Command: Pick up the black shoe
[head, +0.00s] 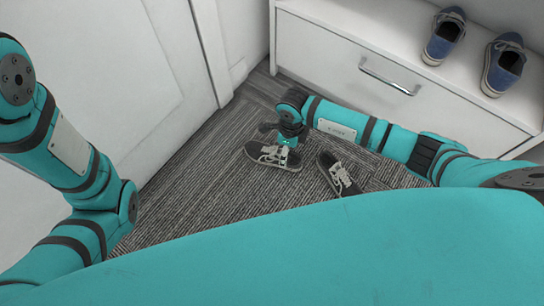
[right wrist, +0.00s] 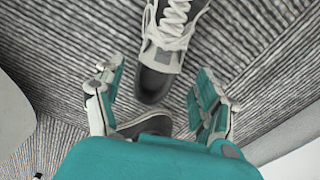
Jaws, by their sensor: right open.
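Two black shoes with white laces and pale soles lie on the carpet in the head view. The left black shoe (head: 262,153) is partly covered by my right gripper (head: 284,146), which points down at it. The right black shoe (head: 338,174) lies apart, to the right. In the right wrist view, my right gripper (right wrist: 160,76) is open, its fingers on either side of a dark shoe toe (right wrist: 154,84). Another dark piece with a pale rim (right wrist: 148,123) shows below it, mostly hidden by my gripper. My left arm is at the left; its gripper is out of view.
A white cabinet (head: 320,60) with a metal drawer handle (head: 390,77) stands behind my right arm. Two blue shoes (head: 446,35) (head: 503,65) sit on it. A white panelled door (head: 100,80) closes off the left. Grey striped carpet (head: 195,185) is clear left of the shoes.

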